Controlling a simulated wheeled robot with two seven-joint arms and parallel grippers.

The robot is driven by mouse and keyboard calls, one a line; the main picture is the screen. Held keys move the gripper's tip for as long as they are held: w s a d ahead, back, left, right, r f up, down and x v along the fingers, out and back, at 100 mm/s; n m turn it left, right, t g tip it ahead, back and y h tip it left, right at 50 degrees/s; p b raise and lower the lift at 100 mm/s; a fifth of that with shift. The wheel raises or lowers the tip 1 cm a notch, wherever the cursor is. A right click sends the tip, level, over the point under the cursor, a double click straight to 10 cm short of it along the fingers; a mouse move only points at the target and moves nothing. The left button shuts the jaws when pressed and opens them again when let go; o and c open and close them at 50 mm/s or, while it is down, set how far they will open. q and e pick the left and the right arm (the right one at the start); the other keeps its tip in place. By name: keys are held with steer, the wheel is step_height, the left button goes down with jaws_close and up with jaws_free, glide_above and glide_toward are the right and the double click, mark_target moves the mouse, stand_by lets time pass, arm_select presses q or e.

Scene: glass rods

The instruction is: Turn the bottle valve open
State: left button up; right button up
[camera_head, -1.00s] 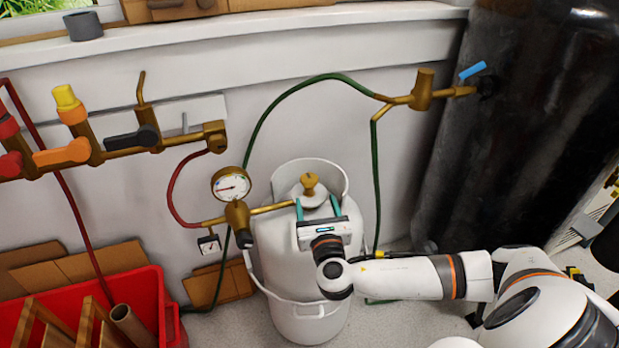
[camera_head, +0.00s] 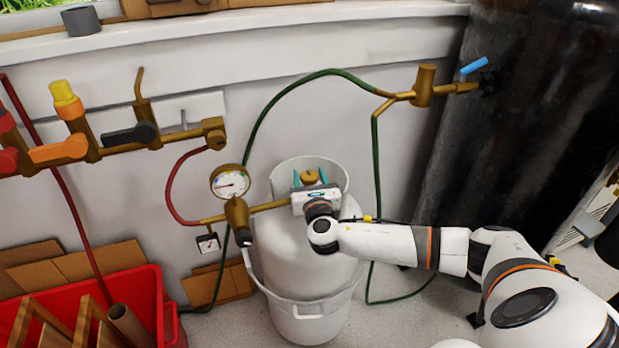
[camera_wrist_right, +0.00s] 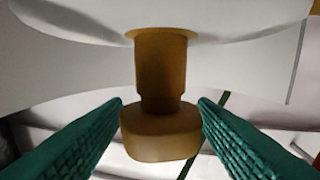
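The white gas bottle (camera_head: 305,250) stands upright on the floor by the wall. Its brass valve knob (camera_head: 309,176) is at the top, inside the white collar, partly hidden by my right gripper. My right gripper (camera_head: 310,174) reaches over the bottle from the front, with one teal finger on each side of the knob. In the right wrist view the knob (camera_wrist_right: 162,130) sits between the two ridged fingers, whose tips are close to its sides. The fingers look open; I cannot tell whether they touch the knob. My left gripper is not in view.
A pressure gauge (camera_head: 230,182) and brass regulator (camera_head: 238,214) are left of the bottle, joined to red and green hoses. A red crate (camera_head: 140,288) stands at lower left. A dark cylinder (camera_head: 520,130) with a blue lever (camera_head: 474,66) stands at right.

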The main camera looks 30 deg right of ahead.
steer(key=c, duration=0.6)
steer(key=shift+y, duration=0.3)
steer(key=shift+d+f+n+t+y, duration=0.1)
steer(key=shift+n+t+y, duration=0.3)
steer(key=shift+n+y, duration=0.35)
steer(key=n+y+b, duration=0.2)
steer(key=y+b, duration=0.1)
steer(key=y, duration=0.1)
steer(key=shift+f+n+t, duration=0.1)
steer(key=shift+n+t, duration=0.25)
steer(key=shift+t, duration=0.05)
steer(key=shift+n+y+b, duration=0.8)
steer(key=shift+y+b, duration=0.3)
steer(key=shift+y, duration=0.15)
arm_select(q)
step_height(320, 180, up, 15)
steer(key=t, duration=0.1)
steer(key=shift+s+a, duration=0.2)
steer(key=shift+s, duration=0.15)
arm_select(e)
steer(key=shift+y, duration=0.3)
steer(key=shift+r, duration=0.2)
